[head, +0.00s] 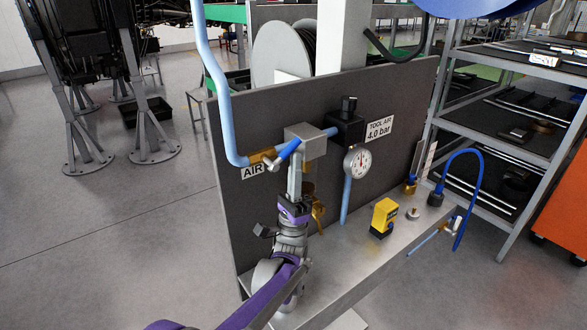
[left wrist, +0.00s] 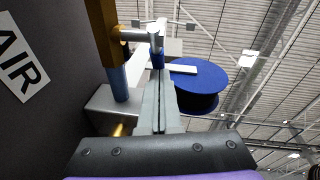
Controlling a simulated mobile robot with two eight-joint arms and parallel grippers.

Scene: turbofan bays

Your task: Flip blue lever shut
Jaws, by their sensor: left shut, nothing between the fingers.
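The blue lever (head: 288,150) sits on the brass valve (head: 262,156) in the light-blue air pipe, by the "AIR" label. It slants out from the pipe, and one end is bare metal. In the left wrist view the lever (left wrist: 157,60) stands just beyond the fingertips, with the brass valve (left wrist: 102,35) to its left. My left gripper (head: 295,168) is shut and empty, pointing up just below the lever. Its closed fingers also show in the left wrist view (left wrist: 158,82). I cannot tell whether they touch the lever. My right gripper is not in view.
A grey box (head: 306,141) joins the pipe right of the lever, followed by a black regulator (head: 346,128) and a gauge (head: 357,161). The dark panel (head: 235,130) stands close behind. A yellow device (head: 384,214) and a blue hose (head: 474,165) are on the bench at right.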

